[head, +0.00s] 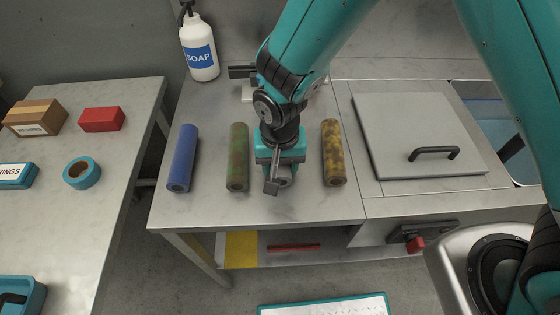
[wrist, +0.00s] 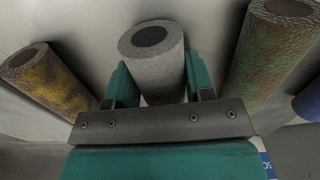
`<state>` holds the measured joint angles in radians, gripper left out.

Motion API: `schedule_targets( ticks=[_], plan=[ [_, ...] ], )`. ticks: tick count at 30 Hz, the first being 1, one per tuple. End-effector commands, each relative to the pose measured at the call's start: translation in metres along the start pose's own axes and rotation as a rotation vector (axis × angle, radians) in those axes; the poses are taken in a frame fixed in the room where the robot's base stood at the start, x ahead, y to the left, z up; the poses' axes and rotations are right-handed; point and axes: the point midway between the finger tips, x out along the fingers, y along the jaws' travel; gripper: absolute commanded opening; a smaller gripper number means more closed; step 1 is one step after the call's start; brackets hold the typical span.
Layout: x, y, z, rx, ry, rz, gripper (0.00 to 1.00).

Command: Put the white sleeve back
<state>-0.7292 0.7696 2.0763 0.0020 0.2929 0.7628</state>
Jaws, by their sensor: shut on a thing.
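The white sleeve (wrist: 160,72) is a pale, speckled grey-white tube with a dark bore, held between the two teal fingers of my gripper (wrist: 158,88) in the wrist view. In the head view my gripper (head: 280,162) is over the front part of the steel table, between the green-brown sleeve and the yellow-brown sleeve. There my gripper hides nearly all of the white sleeve; only an end (head: 284,181) shows. I cannot tell whether it touches the table top.
A blue sleeve (head: 183,158), a green-brown sleeve (head: 238,157) and a yellow-brown sleeve (head: 333,153) lie in a row on the table. A soap bottle (head: 199,48) stands at the back left. A lid with a handle (head: 420,136) is at the right.

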Motion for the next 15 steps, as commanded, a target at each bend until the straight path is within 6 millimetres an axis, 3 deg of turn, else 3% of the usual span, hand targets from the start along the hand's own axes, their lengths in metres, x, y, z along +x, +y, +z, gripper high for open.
schedule_targets(
  ticks=[5,6,9,15],
  plan=[
    [0.0037,0.0001,0.0001,0.0,0.0,0.0,0.24],
    [0.0033,0.0001,0.0001,0.0,0.0,0.0,0.53],
    [0.0027,0.0001,0.0001,0.0,0.0,0.0,0.74],
    [0.0026,0.0001,0.0001,0.0,0.0,0.0,0.74]
  ],
)
